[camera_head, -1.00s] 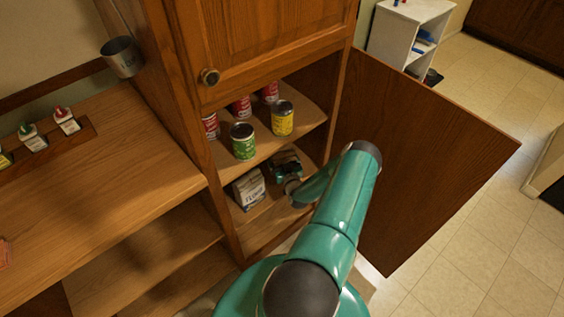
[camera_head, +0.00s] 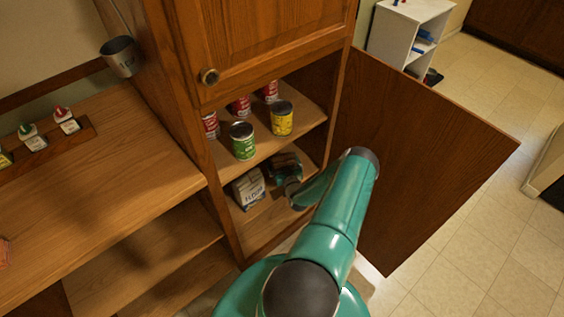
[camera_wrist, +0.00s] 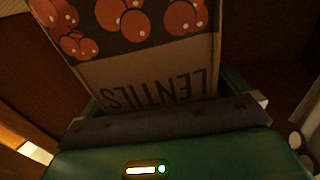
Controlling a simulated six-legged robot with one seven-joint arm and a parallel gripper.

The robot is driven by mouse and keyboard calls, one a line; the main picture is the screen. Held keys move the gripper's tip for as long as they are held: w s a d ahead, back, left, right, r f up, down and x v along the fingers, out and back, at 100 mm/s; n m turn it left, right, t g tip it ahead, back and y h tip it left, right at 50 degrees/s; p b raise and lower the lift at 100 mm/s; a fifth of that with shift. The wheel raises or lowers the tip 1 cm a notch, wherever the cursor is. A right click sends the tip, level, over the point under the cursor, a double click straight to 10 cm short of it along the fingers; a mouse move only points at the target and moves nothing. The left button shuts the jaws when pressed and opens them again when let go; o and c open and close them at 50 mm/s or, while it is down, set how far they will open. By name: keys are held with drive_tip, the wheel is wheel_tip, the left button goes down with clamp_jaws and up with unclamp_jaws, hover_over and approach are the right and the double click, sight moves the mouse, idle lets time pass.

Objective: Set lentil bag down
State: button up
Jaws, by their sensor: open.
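The lentil bag (camera_wrist: 150,70) fills the upper middle of the wrist view, with a printed LENTILS label that reads upside down and red-orange round shapes on a dark band. My gripper (camera_wrist: 168,115) is open, with the near part of the bag at its jaws; any contact is hard to tell. In the head view my gripper (camera_head: 284,165) is inside the cabinet at the lower shelf (camera_head: 262,230), right of a white flour bag (camera_head: 248,188). The lentil bag cannot be made out there, and its base is hidden.
The shelf above holds a green can (camera_head: 243,142), a yellow can (camera_head: 282,118) and several red cans (camera_head: 240,106). The open cabinet door (camera_head: 420,150) stands right of my arm. Bare shelf lies in front of the flour bag.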

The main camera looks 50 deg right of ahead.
drive_tip(key=v, duration=1.1)
drive_tip(key=shift+s+a, duration=0.2)
drive_tip(key=shift+s, duration=0.1)
